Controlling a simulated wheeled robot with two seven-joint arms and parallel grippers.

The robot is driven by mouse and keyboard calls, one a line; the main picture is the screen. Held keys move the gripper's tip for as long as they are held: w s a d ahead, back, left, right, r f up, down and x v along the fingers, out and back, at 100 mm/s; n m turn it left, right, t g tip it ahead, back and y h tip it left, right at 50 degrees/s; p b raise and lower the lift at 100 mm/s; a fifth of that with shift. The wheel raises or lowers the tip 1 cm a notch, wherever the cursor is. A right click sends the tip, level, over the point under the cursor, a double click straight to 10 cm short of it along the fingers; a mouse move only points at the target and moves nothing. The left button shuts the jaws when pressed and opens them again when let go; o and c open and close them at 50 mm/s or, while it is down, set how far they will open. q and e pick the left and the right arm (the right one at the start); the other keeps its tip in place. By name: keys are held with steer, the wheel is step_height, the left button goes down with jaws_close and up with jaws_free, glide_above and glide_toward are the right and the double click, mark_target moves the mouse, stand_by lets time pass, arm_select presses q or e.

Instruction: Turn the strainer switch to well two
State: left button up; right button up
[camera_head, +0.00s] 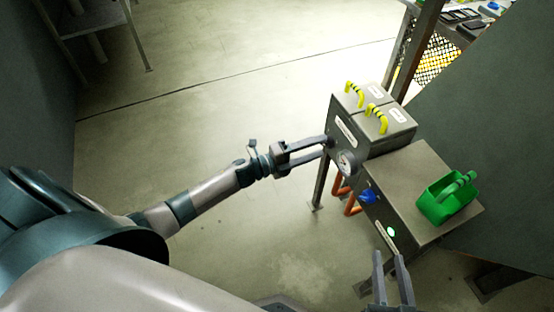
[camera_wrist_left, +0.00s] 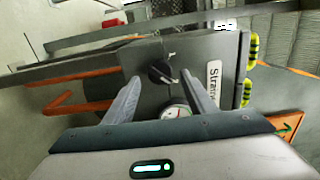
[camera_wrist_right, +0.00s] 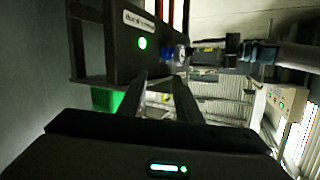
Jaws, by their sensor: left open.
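The strainer switch is a black knob (camera_wrist_left: 160,72) on the front of a grey box (camera_wrist_left: 200,55). The box's label is partly cut off and begins "Strain". A round gauge (camera_wrist_left: 177,112) with a red needle sits beside the knob; the gauge also shows in the head view (camera_head: 346,163). My left gripper (camera_head: 325,147) is open in front of the box face. In its wrist view the knob lies between the fingertips (camera_wrist_left: 158,80); whether they touch it I cannot tell. My right gripper (camera_head: 390,258) is open and empty, low in front of the lower cabinet.
Yellow-and-black handles (camera_head: 376,117) stand on top of the box. The lower cabinet (camera_head: 410,180) has a blue knob (camera_head: 367,196), a lit green button (camera_head: 390,232) and a green container (camera_head: 447,196) on top. Orange pipes (camera_head: 337,184) run beneath.

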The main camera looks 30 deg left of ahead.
arm_select(q)
steer(key=v, duration=1.5)
steer(key=shift+s+a+p, duration=0.15)
steer(key=shift+p, duration=0.15)
arm_select(e)
steer(key=shift+s+d+f+g+h, duration=0.15)
steer(key=shift+s+d+f+g, duration=0.15)
steer(key=shift+f, duration=0.3)
steer(key=shift+s+d+f+g+h, duration=0.1)
steer(key=shift+d+f+g+h, duration=0.1)
steer(key=shift+f+g, duration=0.3)
steer(key=shift+a+f, duration=0.15)
